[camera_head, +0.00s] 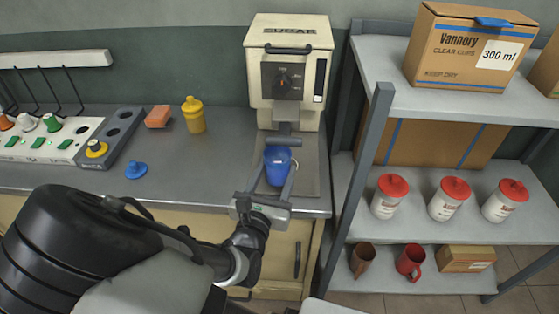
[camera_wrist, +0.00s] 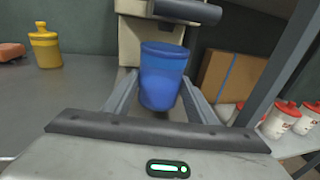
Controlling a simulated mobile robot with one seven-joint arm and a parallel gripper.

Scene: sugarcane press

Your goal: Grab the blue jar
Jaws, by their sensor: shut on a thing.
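The blue jar (camera_head: 278,166) stands at the foot of the cream sugar machine (camera_head: 290,70), under its spout, on the grey counter's right end. In the wrist view the jar (camera_wrist: 162,76) is upright between the two fingers, its top rim uncovered. My gripper (camera_head: 277,168) reaches in from the front with one finger on each side of the jar and is shut on it. In the wrist view my gripper (camera_wrist: 155,95) shows its fingers along the jar's sides; the fingertips are partly hidden by the jar. A blue lid (camera_head: 136,170) lies apart on the counter at left.
A yellow bottle (camera_head: 194,115) and an orange block (camera_head: 158,116) stand left of the machine. A grey shelf post (camera_head: 362,180) rises close to the right of my gripper. The shelf holds white jars with red lids (camera_head: 390,197).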

